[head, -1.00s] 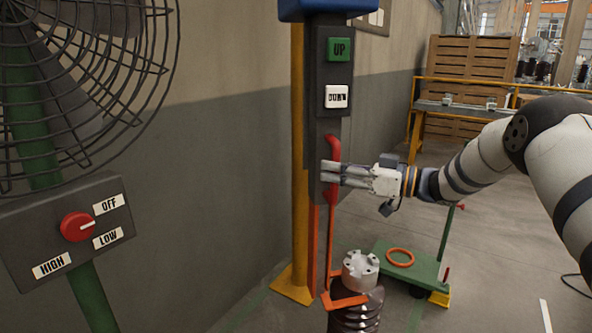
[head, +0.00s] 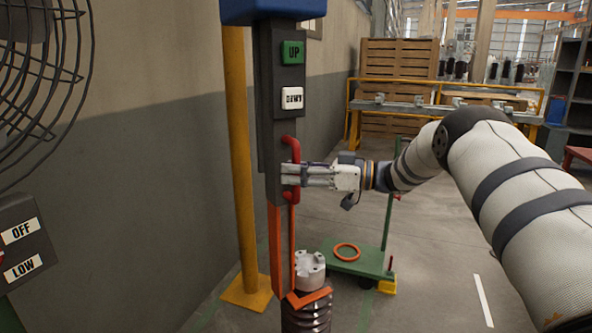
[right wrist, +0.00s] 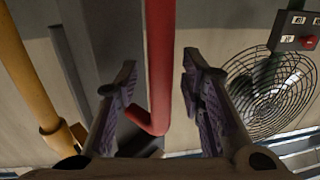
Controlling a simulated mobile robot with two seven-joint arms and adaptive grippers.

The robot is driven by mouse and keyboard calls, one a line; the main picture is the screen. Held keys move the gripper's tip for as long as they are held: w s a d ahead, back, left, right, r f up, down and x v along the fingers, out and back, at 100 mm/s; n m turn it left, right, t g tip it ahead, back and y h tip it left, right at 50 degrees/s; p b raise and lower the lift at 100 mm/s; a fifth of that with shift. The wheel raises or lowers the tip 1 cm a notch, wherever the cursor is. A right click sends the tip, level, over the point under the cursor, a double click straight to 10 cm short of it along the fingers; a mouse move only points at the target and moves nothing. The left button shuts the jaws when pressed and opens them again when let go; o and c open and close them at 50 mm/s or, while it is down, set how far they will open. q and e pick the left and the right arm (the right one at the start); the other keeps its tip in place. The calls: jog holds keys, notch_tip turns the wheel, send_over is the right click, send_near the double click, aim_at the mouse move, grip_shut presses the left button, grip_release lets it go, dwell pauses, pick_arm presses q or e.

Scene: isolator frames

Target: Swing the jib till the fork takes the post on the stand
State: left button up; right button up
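The jib has a grey control panel (head: 288,110) with UP and DOWN buttons and a red handle (head: 291,165) on its front. The handle also shows in the right wrist view (right wrist: 160,65). The orange fork (head: 308,299) is low at the jib's foot, beside a pale slotted cap (head: 309,270) on a dark ribbed post (head: 307,315). I cannot tell whether the fork touches the post; the stand below is out of frame. My right gripper (head: 290,176) is at the handle, its fingers (right wrist: 158,80) open on either side with gaps showing. My left gripper is not in view.
A yellow column (head: 240,160) stands behind the jib near the wall. A green cart (head: 360,264) with an orange ring (head: 347,252) stands behind and right. A caged fan (head: 45,90) and its switch box (head: 22,245) are at left. Open floor lies right.

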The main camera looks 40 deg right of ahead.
jog(key=v, duration=1.2)
